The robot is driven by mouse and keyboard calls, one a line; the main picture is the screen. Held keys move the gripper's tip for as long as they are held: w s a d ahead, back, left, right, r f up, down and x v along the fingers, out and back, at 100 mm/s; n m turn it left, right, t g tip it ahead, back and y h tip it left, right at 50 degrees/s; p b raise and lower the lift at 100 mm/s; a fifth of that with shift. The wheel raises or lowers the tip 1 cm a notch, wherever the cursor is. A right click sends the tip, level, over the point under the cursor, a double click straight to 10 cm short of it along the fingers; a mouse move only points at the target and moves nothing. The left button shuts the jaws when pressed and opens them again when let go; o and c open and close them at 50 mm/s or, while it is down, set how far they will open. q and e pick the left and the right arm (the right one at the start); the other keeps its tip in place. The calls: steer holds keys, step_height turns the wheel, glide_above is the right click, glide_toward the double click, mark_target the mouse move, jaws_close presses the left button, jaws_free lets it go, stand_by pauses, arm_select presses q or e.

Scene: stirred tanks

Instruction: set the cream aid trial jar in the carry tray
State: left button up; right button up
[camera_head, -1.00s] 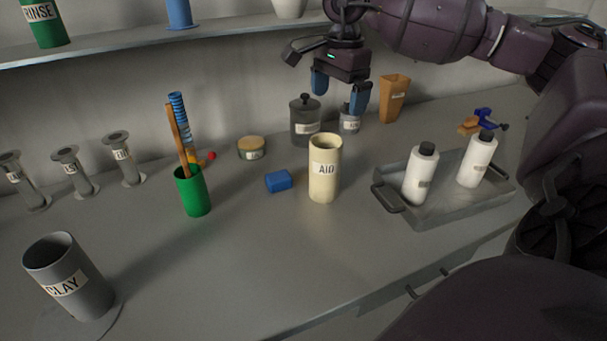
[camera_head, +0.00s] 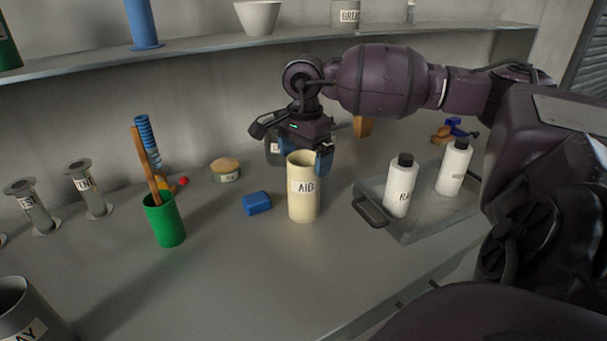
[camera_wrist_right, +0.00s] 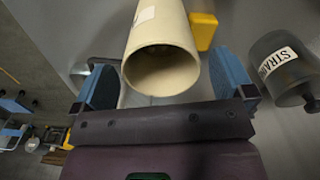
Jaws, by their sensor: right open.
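The cream jar (camera_head: 303,200) labelled AID stands upright on the bench, left of the carry tray. My right gripper (camera_head: 305,160) is open at the jar's upper part, with its blue fingers around the rim's level and its body just behind. In the right wrist view the cream jar (camera_wrist_right: 160,50) shows its open mouth between and beyond the spread fingers of the gripper (camera_wrist_right: 166,85); I cannot tell whether they touch it. The grey carry tray (camera_head: 408,238) holds two white bottles with black caps (camera_head: 398,190) (camera_head: 453,170). My left gripper is not in view.
A blue block (camera_head: 256,203) lies just left of the jar. A green cup (camera_head: 164,222) with tools stands farther left. A grey labelled jar (camera_wrist_right: 283,65) is close to the right finger in the wrist view. The bench in front of the jar is clear.

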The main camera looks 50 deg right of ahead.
mark_target(304, 187)
step_height(304, 187, down, 4)
steer(key=shift+a+r, duration=0.15)
steer(key=shift+r, duration=0.1)
steer(key=shift+c, duration=0.3)
steer(key=shift+r, duration=0.1)
steer(key=c, duration=1.3)
